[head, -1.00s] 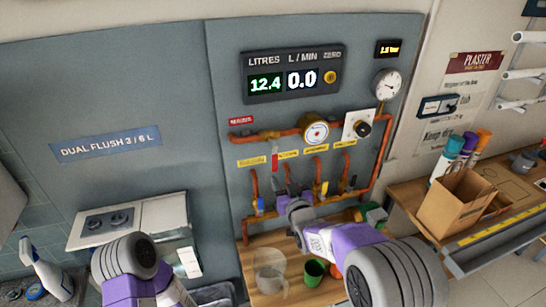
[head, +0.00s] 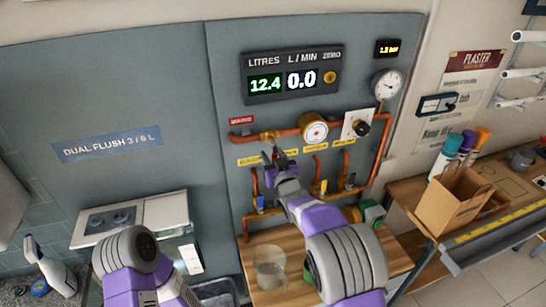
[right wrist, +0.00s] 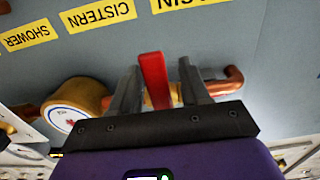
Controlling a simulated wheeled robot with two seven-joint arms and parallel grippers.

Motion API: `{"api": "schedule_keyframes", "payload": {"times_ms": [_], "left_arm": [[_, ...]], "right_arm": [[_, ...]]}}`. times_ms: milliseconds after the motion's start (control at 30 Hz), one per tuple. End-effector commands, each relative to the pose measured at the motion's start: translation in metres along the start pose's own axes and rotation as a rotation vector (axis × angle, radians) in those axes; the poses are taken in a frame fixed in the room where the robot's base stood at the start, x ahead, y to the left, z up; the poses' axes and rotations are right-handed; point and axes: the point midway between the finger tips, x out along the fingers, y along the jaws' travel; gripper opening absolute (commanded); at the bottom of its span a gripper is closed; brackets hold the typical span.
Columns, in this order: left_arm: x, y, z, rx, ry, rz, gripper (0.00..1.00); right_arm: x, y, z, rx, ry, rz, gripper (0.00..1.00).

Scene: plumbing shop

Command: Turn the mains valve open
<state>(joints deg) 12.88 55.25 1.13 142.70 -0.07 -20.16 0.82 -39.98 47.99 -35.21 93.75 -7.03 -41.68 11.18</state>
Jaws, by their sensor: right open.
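The mains valve is the brass fitting (head: 268,136) on the upper copper pipe, below a red label (head: 241,120). Its red lever (right wrist: 154,82) hangs down across the pipe; the wrist picture is upside down. My right gripper (head: 279,154) is in front of the lever and largely hides it in the head view. In the right wrist view the gripper (right wrist: 160,66) is open, with one finger on each side of the lever and gaps showing. My left arm shows at lower left in the head view; its gripper is not visible.
The meter (head: 292,75) reads 12.4 litres and 0.0 L/min. A round brass gauge (head: 314,129) sits right of the valve, with yellow labels and small branch taps below. A clear jug (head: 270,268) stands on the wooden bench.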

Motion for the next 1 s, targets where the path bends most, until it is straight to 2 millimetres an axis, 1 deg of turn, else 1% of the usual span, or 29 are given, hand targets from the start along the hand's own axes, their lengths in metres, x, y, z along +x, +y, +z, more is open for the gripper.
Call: {"api": "schedule_keyframes", "payload": {"times_ms": [100, 133, 400, 433, 767, 867, 1000], "left_arm": [[0.0, 0.0, 0.0, 0.0, 0.0, 0.0, 0.43], [0.0, 0.0, 0.0, 0.0, 0.0, 0.0, 0.43], [0.0, 0.0, 0.0, 0.0, 0.0, 0.0, 0.43], [0.0, 0.0, 0.0, 0.0, 0.0, 0.0, 0.43], [0.002, -0.001, 0.0, 0.0, 0.0, 0.0, 0.43], [0.007, -0.003, 0.0, 0.0, 0.0, 0.0, 0.43], [0.02, -0.008, -0.001, 0.0, 0.0, 0.0, 0.43]], "right_arm": [[0.0, 0.0, 0.0, 0.0, -0.001, 0.0, 0.46], [0.0, 0.0, 0.0, 0.0, -0.001, 0.0, 0.43], [0.0, 0.0, 0.0, 0.0, -0.001, 0.0, 0.01], [0.0, 0.0, 0.0, 0.0, -0.001, 0.0, 0.0], [0.0, 0.0, 0.001, 0.008, 0.0, 0.0, 0.0], [0.0, -0.001, 0.002, 0.031, 0.0, 0.001, 0.0], [-0.001, -0.004, 0.003, 0.093, 0.001, 0.001, 0.0]]}}
